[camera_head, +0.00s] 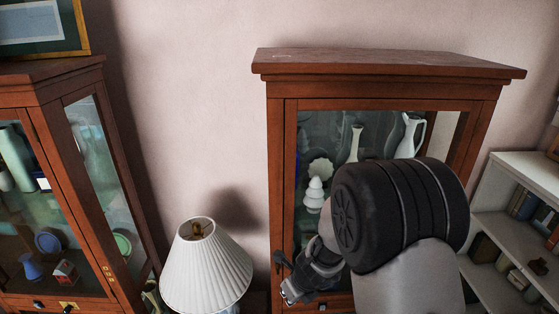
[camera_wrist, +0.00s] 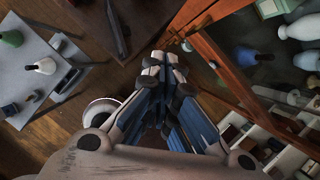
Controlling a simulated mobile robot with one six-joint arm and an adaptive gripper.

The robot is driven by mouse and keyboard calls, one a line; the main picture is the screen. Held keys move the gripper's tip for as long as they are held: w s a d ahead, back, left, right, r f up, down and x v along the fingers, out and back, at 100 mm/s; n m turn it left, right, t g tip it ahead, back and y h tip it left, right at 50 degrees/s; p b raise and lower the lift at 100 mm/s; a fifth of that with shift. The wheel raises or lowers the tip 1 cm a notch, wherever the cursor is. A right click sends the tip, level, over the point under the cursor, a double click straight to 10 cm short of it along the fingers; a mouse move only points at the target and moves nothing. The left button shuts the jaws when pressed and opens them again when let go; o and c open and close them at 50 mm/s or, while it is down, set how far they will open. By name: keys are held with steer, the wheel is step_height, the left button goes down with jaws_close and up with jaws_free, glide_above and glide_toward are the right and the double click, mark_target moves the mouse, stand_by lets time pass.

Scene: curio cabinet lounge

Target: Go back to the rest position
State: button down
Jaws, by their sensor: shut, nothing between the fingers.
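My gripper (camera_head: 290,288) is in front of the lower left of the right-hand wooden curio cabinet (camera_head: 390,75), near its dark door handle (camera_head: 283,262). My own arm hides part of the cabinet's glass. In the wrist view my gripper (camera_wrist: 166,62) has its fingertips together and nothing between them. The cabinet's wooden frame (camera_wrist: 213,58) runs diagonally to the right of the fingers there. Whether the fingertips touch the cabinet, I cannot tell.
A pleated white lamp (camera_head: 207,265) stands left of my gripper. A second cabinet (camera_head: 50,75) is at the far left. White shelves (camera_head: 510,200) with books stand at the right. In the wrist view, a grey table (camera_wrist: 28,62) holding bottles is at the left.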

steer(key=s+d+r+n+y+b, duration=0.1)
steer(key=s+r+n+b, duration=0.1)
steer(key=s+n+b, duration=0.5)
steer(key=s+d+r+n+b, duration=0.1)
steer(key=s+r+n+b, duration=0.3)
steer(key=n+b, duration=0.5)
steer(key=s+d+f+n+h+b, duration=0.1)
steer(key=s+d+f+n+b, duration=0.3)
steer(key=s, duration=0.4)
steer(key=s+d+f+n+h+b, duration=0.2)
steer(key=s+d+f+n+b, duration=0.2)
steer(key=s+n+b, duration=0.3)
steer(key=shift+s+d+f+n+t, duration=0.25)
steer(key=shift+s+d+n+t, duration=0.1)
steer(key=shift+s+n, duration=0.6)
steer(key=shift+w, duration=0.1)
